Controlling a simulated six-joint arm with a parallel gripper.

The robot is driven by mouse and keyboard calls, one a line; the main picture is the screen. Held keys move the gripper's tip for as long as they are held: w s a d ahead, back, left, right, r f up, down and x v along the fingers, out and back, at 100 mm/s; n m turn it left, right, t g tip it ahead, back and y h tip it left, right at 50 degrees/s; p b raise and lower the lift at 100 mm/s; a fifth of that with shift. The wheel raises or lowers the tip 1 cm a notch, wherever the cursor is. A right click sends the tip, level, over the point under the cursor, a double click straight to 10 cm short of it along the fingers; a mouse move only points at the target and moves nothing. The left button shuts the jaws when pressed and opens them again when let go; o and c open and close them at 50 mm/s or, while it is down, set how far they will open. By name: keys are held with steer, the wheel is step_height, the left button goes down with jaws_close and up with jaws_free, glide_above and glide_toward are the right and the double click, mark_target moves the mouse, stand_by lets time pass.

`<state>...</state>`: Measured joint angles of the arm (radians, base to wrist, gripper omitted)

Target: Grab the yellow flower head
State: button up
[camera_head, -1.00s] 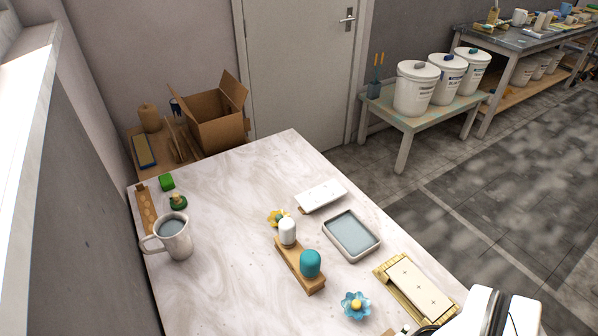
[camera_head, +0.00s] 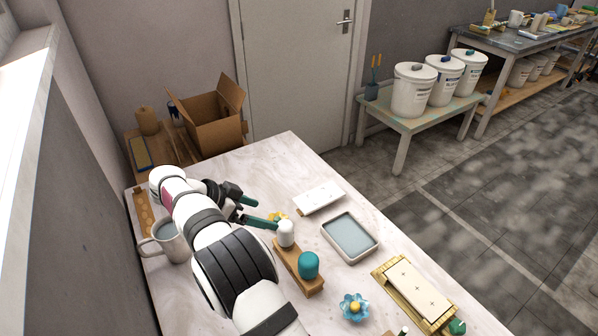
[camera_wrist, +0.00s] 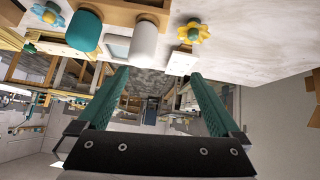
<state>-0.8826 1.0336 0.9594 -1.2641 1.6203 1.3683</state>
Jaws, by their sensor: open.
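The yellow flower head (camera_head: 284,215) lies on the marble table just behind the white domed piece, and part of it is hidden. In the wrist view the yellow flower head (camera_wrist: 192,31) shows whole, near the top right of centre. My gripper (camera_head: 267,214) is low over the table with its teal fingers pointing right, to the left of the flower. In the wrist view my gripper (camera_wrist: 159,76) has its fingers spread with nothing between them. The flower appears beyond the fingertips, apart from them.
The white domed piece (camera_head: 286,234) and a teal one (camera_head: 308,265) stand on a wooden board (camera_head: 291,262) near my fingers. A white tile (camera_head: 320,197), a glaze tray (camera_head: 350,237) and a blue flower (camera_head: 354,307) lie right. A mug (camera_head: 168,243) stands left beside my arm.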

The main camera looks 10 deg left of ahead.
mark_target(274, 220)
steer(key=a+f+t, duration=0.1)
steer(key=f, duration=0.1)
steer(key=a+f+n+t, duration=0.1)
steer(key=a+f+t, duration=0.1)
steer(key=f, duration=0.1)
steer(key=a+f+t, duration=0.1)
steer(key=a+f, duration=0.1)
steer(key=shift+s+a+f+t+h, duration=0.1)
steer(key=shift+s+f+t+h, duration=0.1)
steer(key=shift+f+t+h, duration=0.15)
steer(key=x, duration=1.1)
steer(key=shift+w, duration=0.2)
steer(key=c, duration=1.2)
